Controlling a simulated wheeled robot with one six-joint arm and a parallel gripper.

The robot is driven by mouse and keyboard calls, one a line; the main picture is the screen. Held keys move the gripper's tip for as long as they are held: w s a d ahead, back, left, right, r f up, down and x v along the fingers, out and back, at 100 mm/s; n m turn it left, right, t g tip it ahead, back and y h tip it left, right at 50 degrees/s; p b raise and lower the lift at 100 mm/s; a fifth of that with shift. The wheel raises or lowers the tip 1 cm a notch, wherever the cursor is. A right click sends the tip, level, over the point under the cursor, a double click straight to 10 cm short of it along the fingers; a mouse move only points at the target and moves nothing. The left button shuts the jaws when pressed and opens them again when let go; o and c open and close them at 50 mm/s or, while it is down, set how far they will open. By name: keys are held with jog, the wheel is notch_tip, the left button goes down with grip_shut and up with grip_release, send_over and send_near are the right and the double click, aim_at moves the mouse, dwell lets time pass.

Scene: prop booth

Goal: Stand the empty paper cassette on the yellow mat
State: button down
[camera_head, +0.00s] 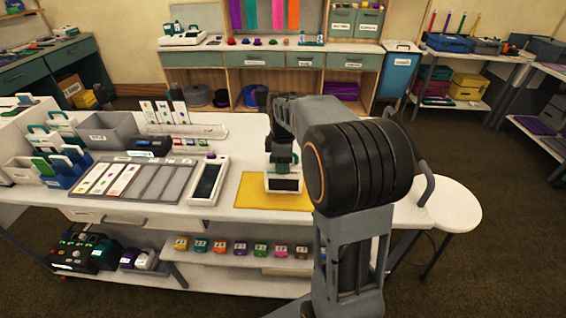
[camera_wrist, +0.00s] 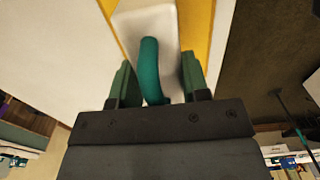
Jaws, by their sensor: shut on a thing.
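The paper cassette (camera_head: 283,185) is a white upright box with a dark front window and a teal handle (camera_wrist: 150,68) on top. It is at the yellow mat (camera_head: 252,196), over its right part in the head view. I cannot tell if its base touches the mat. My gripper (camera_head: 281,160) is above the cassette, pointing down. My arm hides the right end of the mat.
A white tray with a dark panel (camera_head: 207,182) lies just left of the mat. A grey slotted tray (camera_head: 182,180) with cards is further left. A round white side table (camera_head: 450,204) is at the right. Bare white tabletop (camera_head: 240,150) lies behind the mat.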

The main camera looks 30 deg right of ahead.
jog(key=shift+f, duration=0.1)
jog(key=c, duration=0.6)
grip_release()
